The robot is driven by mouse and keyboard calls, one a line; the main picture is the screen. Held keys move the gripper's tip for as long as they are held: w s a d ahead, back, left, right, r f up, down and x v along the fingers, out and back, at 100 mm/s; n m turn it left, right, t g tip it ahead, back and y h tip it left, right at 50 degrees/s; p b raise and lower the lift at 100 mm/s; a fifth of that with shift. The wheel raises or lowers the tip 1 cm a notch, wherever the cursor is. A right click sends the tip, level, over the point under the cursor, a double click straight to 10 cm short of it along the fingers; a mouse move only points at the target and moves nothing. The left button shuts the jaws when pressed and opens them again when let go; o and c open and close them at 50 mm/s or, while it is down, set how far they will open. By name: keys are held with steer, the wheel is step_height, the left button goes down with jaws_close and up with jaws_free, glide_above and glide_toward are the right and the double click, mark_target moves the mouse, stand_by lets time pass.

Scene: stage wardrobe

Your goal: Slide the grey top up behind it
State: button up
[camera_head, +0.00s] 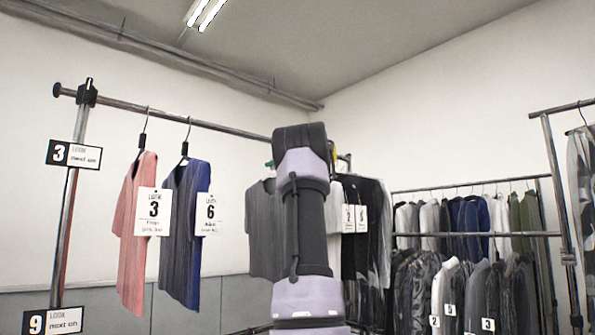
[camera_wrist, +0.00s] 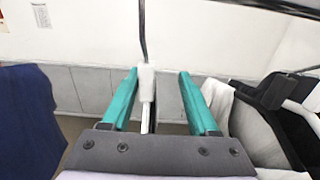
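The grey top (camera_head: 267,230) hangs on the rail in the head view, to the right of a gap after the number 6 garment. My arm hides its right side. In the wrist view, my gripper (camera_wrist: 158,75) has its two teal fingers apart. A hanger's pale neck (camera_wrist: 147,85) and thin hook stand between them, closer to the left finger, with clear space on the right. The grey top's cloth cannot be made out in the wrist view. The navy-and-grey top with tag 6 (camera_head: 184,235) hangs left, beside the pink top with tag 3 (camera_head: 136,235).
The rail (camera_head: 235,131) runs above the garments. In the wrist view, a navy garment (camera_wrist: 28,125) is at left; a white garment (camera_wrist: 220,105) and dark ones crowd the right. Look signs 3 (camera_head: 74,154) and 9 (camera_head: 52,321) mark the left post. Another full rack (camera_head: 472,235) stands at right.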

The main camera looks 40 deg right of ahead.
steer(key=shift+d, duration=4.9)
steer(key=s, duration=1.2)
steer(key=shift+s+a, duration=0.35)
steer(key=shift+a, duration=0.1)
